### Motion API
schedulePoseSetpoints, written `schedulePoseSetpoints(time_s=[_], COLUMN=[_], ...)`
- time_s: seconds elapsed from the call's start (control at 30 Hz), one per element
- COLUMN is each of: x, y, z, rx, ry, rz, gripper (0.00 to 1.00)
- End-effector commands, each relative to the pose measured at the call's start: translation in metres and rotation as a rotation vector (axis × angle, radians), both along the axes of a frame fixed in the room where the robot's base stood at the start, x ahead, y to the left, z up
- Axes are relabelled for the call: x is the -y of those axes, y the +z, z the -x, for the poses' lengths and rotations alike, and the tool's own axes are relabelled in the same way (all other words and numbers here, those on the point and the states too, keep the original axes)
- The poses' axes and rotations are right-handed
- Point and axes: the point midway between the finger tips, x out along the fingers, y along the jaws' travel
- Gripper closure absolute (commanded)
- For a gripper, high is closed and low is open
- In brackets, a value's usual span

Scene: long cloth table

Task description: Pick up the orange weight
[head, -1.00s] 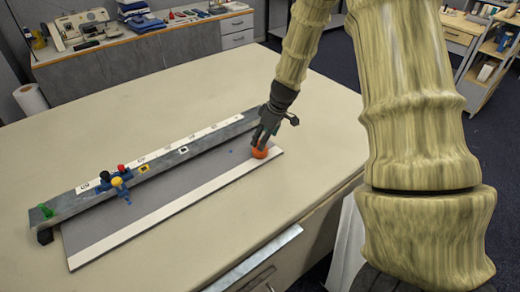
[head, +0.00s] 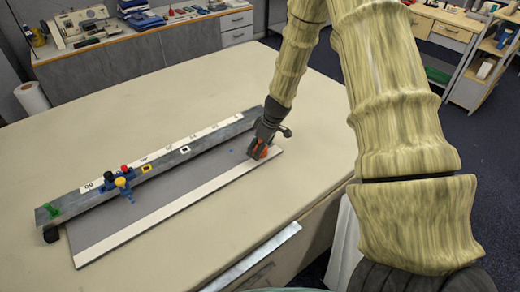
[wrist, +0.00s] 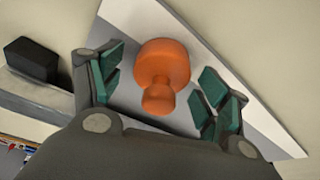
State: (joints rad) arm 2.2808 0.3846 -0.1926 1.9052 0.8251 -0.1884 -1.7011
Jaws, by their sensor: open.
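The orange weight (wrist: 163,66) is a round piece with a narrower knob, and it lies between my open fingers in the wrist view. In the head view the weight (head: 262,150) shows only in part behind my gripper (head: 260,150), at the right end of the grey board. My gripper (wrist: 160,92) is open, with green pads on both sides of the weight. Gaps show between the pads and the weight. In the head view the fingers are down around it, close to the board.
The grey board (head: 180,202) with white edge strips lies on the cloth table (head: 170,110). A metal rail (head: 195,150) runs along its back. Blue, yellow, red and black pieces (head: 122,180) and a green piece (head: 52,211) are at its left. The table's left side is bare.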

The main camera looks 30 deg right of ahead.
Motion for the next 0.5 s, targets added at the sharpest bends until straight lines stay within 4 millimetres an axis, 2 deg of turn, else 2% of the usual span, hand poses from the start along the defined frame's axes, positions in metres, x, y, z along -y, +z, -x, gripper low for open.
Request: schedulePoseSetpoints(time_s=[0.1,0.5], x=[0.0001,0.0004], y=[0.0001,0.0004], z=[-0.0001,-0.0002], rx=[0.0,0.0], ry=[0.0,0.0], rz=[0.0,0.001], gripper=[0.24,0.97])
